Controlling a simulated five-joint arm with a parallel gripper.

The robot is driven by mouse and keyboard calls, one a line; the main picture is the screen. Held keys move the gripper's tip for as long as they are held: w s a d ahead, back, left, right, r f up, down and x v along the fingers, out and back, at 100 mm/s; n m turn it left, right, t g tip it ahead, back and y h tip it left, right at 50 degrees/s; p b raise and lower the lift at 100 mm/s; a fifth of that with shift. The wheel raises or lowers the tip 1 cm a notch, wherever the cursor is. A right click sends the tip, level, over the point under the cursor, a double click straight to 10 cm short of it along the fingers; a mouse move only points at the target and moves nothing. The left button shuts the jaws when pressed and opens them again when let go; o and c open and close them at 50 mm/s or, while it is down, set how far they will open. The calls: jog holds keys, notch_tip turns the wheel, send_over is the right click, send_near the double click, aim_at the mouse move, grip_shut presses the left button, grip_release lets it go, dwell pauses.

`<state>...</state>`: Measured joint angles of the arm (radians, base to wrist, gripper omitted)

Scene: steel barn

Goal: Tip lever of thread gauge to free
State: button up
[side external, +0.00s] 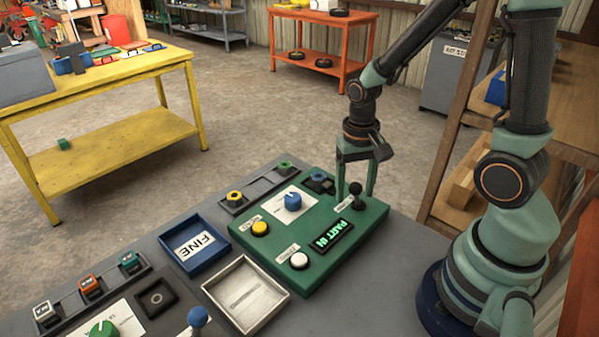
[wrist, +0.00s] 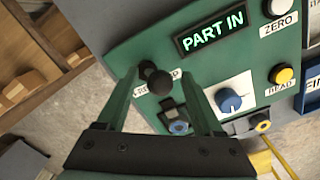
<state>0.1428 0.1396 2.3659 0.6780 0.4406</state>
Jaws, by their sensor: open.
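The thread gauge is a green box (side external: 331,268) on the grey bench, with a lit display (side external: 329,235) reading PART IN. Its lever (side external: 356,194) is a short black stick with a ball knob at the box's right side; the knob also shows in the wrist view (wrist: 158,80). My gripper (side external: 356,190) points down over the lever, fingers apart. In the wrist view my gripper (wrist: 165,85) has the knob between its two green fingers, nearer the left one. I cannot tell whether a finger touches it. The label beside the lever is partly hidden. A blue-ringed part (side external: 319,182) sits in a black holder behind the lever.
The box also carries a blue dial (side external: 293,201), a yellow button (side external: 260,229) and a white button (side external: 299,260). A blue FINE tray (side external: 173,260) and an empty pale tray (side external: 219,292) stand left of it. A rack (side external: 232,209) holding nuts lies behind. A wooden shelf stands at right.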

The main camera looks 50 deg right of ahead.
grip_shut()
dwell(1.3)
